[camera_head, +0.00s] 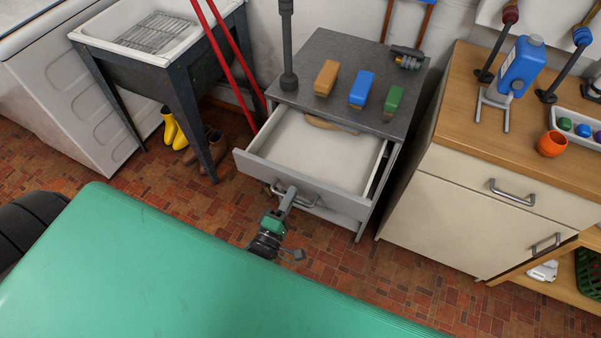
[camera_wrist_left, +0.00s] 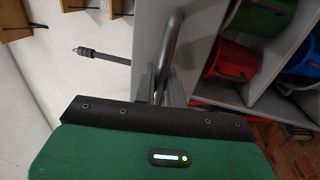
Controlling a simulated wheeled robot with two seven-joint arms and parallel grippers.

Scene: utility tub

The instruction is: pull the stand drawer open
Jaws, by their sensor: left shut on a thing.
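The stand drawer (camera_head: 315,149) is grey with a pale inside and stands well out of the grey stand (camera_head: 345,75). A tan curved thing lies at its back. My left gripper (camera_head: 288,194) is at the drawer's front, shut on the metal bar handle (camera_head: 300,199). In the left wrist view the handle (camera_wrist_left: 172,45) runs up from between the fingers (camera_wrist_left: 158,85), beside the grey drawer front. My right gripper does not show in either view.
Tan (camera_head: 326,77), blue (camera_head: 361,89) and green (camera_head: 394,99) blocks sit on the stand top. A cream cabinet (camera_head: 470,215) is close on the right. A dark-legged sink (camera_head: 180,75) and red poles (camera_head: 230,50) are left.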

